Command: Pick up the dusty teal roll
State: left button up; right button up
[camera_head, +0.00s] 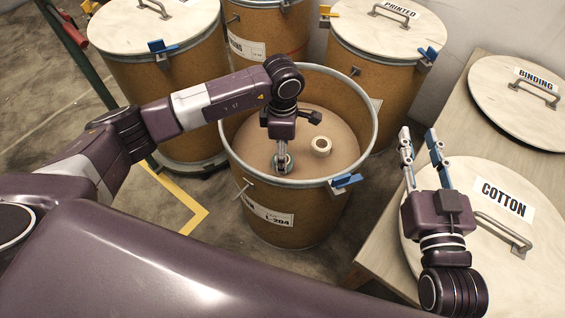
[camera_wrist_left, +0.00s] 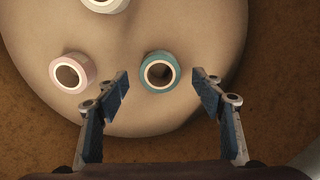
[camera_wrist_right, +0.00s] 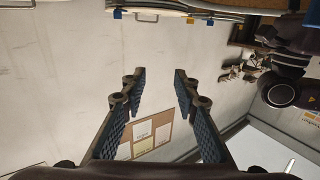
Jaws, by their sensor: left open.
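The dusty teal roll (camera_wrist_left: 159,72) lies on the tan floor inside the open drum, between the spread fingertips of my left gripper (camera_wrist_left: 162,88) in the left wrist view. A gap shows on each side of it. In the head view my left gripper (camera_head: 281,160) reaches down into the drum, and the teal roll (camera_head: 287,164) is partly hidden by it. A pink roll (camera_wrist_left: 70,72) lies to the left in the left wrist view, and a cream roll (camera_wrist_left: 103,3) is at the top edge.
The open drum's rim (camera_head: 370,107) surrounds my left gripper, with a blue latch (camera_head: 346,181) at its front. Closed drums stand behind, one marked PRINTED (camera_head: 398,30). Lids marked BINDING (camera_head: 520,100) and COTTON (camera_head: 480,240) are at the right. A cream roll (camera_head: 321,146) lies inside the drum.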

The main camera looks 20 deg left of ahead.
pick_arm(q)
jog(key=shift+f, duration=0.95)
pick_arm(e)
jog(key=shift+a+r+t+y, duration=0.15)
jog(key=shift+r+t, duration=0.2)
jog(key=shift+r, duration=0.45)
jog(key=shift+a+r+t+y, duration=0.15)
jog(key=shift+r+t, duration=0.2)
jog(key=shift+r, duration=0.4)
jog(key=shift+d, duration=0.1)
pick_arm(q)
jog(key=c, duration=1.1)
jog(key=shift+r, duration=0.15)
